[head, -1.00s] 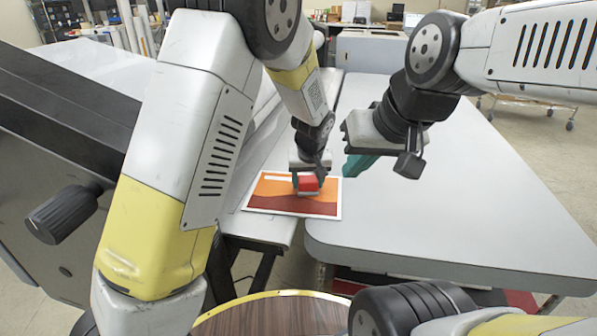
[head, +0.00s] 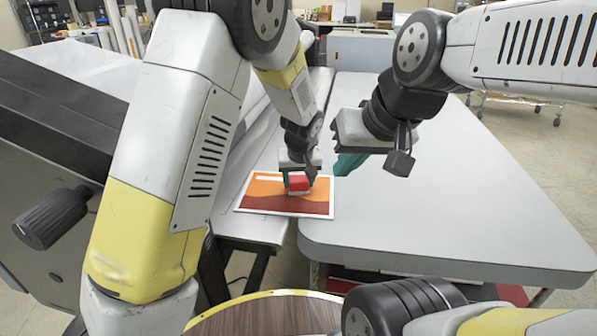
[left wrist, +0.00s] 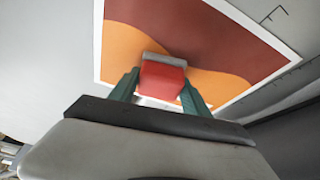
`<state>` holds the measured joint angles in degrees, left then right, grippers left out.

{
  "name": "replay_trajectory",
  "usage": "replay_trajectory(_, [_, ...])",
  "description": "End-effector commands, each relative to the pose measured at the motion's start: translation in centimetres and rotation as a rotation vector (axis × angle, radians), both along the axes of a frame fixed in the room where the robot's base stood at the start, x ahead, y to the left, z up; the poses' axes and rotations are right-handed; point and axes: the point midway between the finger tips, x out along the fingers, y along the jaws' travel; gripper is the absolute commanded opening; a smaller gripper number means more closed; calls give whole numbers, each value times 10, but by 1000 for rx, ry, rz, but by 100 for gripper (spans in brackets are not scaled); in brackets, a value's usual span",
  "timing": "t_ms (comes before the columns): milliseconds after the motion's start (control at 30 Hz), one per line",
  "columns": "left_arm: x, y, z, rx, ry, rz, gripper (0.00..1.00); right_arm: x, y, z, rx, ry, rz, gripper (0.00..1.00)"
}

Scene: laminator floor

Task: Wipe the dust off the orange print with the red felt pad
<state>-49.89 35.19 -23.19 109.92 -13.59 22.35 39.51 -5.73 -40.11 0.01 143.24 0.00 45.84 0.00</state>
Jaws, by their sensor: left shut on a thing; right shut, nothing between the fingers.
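The orange print (head: 262,188) lies flat on the narrow grey ledge left of the grey table. It has orange and dark red wavy bands and a white border; it also fills the upper part of the left wrist view (left wrist: 130,47). My left gripper (head: 300,176) is shut on the red felt pad (head: 299,183) over the print's middle. In the left wrist view the pad (left wrist: 162,80) sits between the green fingers, with a grey strip along one edge. I cannot tell whether it touches the print. My right gripper (head: 341,163) is shut and empty above the table, right of the print.
The large grey table (head: 430,180) is clear to the right. A dark machine with a black knob (head: 50,218) stands at the left. A gap separates the ledge from the table. A round wooden top (head: 265,318) is at the bottom.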

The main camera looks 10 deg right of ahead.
Motion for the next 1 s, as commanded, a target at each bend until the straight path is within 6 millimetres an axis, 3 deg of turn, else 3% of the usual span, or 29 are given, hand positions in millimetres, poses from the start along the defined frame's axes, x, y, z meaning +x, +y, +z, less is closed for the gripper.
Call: replay_trajectory(1000, [13, 62, -5, 5, 9, 4, 11, 0, 0, 0, 0, 0, 0, 0])
